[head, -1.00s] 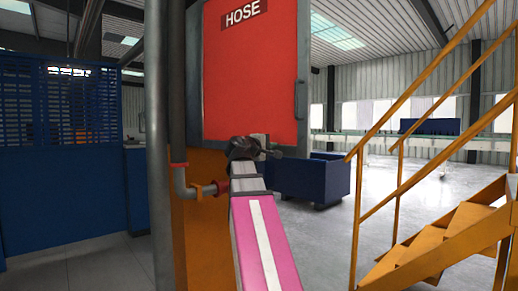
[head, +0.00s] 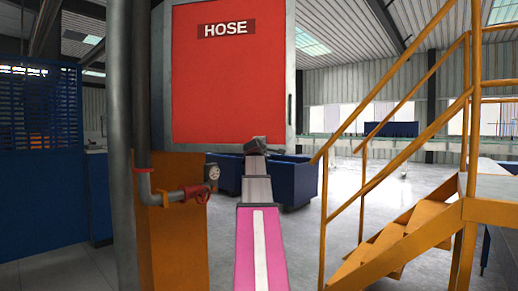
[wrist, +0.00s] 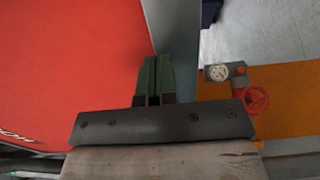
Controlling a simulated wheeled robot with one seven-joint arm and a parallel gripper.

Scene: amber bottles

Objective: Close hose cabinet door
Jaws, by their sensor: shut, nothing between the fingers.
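The hose cabinet door (head: 230,85) is a red panel in a grey frame with a "HOSE" sign, upright in the upper middle of the head view. A small dark handle shows at its right edge. My gripper (head: 256,145) is at the door's lower edge, right of its middle in the head view. In the wrist view the red door face (wrist: 70,70) fills the left side, and its grey edge strip runs beside my gripper (wrist: 153,62). The green fingers are together and empty. Whether they touch the door I cannot tell. The cabinet's inside is hidden.
An orange block (head: 172,235) with a grey pipe, a gauge (head: 212,173) and a red valve wheel (head: 197,194) stands left of my arm. A blue bin (head: 300,186) is behind. Orange stairs with railings (head: 400,250) stand at right. Some floor between shows clear.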

